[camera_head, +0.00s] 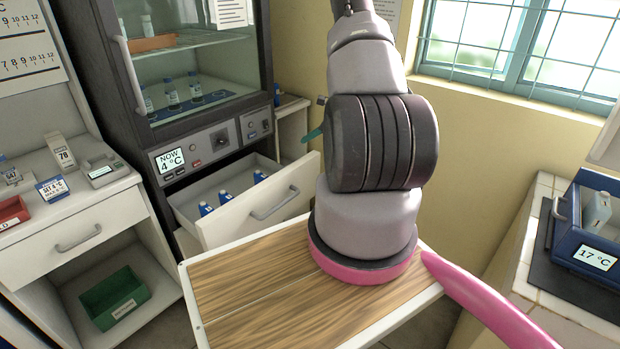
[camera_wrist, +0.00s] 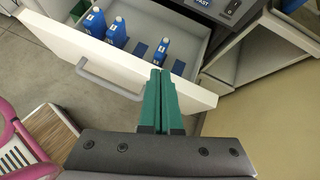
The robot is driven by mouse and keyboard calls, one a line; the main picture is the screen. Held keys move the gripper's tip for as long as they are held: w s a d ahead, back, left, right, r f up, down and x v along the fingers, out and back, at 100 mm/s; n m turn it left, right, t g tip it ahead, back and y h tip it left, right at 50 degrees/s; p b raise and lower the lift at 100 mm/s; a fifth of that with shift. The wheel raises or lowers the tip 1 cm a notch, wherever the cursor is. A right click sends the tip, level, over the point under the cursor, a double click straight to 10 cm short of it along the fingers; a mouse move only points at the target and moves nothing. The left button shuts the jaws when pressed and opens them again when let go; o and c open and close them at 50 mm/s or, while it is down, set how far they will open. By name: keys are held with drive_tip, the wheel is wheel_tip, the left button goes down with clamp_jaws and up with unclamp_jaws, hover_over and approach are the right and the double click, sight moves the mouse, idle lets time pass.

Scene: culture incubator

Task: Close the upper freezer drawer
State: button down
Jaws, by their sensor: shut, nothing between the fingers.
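An open drawer with a white front (camera_head: 230,222) sticks out below the control panel of the dark cabinet. It has a grey bar handle (camera_head: 275,204) and holds blue bottles (camera_head: 225,198) with white caps. The wrist view shows the same drawer front (camera_wrist: 60,40), its handle (camera_wrist: 112,82) and blue bottles (camera_wrist: 117,32) standing inside. My gripper's teal fingers (camera_wrist: 158,82) are shut and empty, overlapping the front's top edge to the right of the handle in that view. In the head view the teal tip (camera_head: 312,136) shows above the drawer's right end; contact cannot be told.
The cabinet's glass door (camera_head: 190,60) is above, with a 4 °C display (camera_head: 170,160). A wood-topped table (camera_head: 240,285) lies in front of the drawer. A white bench (camera_head: 80,215) with a green bin (camera_head: 115,300) is left. A blue 17 °C device (camera_head: 590,235) is right.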

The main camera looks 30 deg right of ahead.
drive_tip(key=s+d+f+m+h, duration=0.1)
drive_tip(key=s+d+f+m, duration=0.2)
drive_tip(key=f, duration=0.4)
drive_tip(key=s+d+f+m+h, duration=0.1)
drive_tip(key=s+d+f+h, duration=0.1)
drive_tip(key=d+f, duration=0.35)
approach(305, 179)
drive_tip(key=x, duration=0.3)
drive_tip(key=s+x, duration=0.1)
drive_tip(key=x, duration=0.1)
drive_tip(key=shift+w+f, duration=0.15)
drive_tip(key=shift+f, duration=0.35)
drive_tip(key=shift+w+a, duration=0.1)
drive_tip(key=shift+w, duration=0.45)
drive_tip(key=shift+w, duration=0.1)
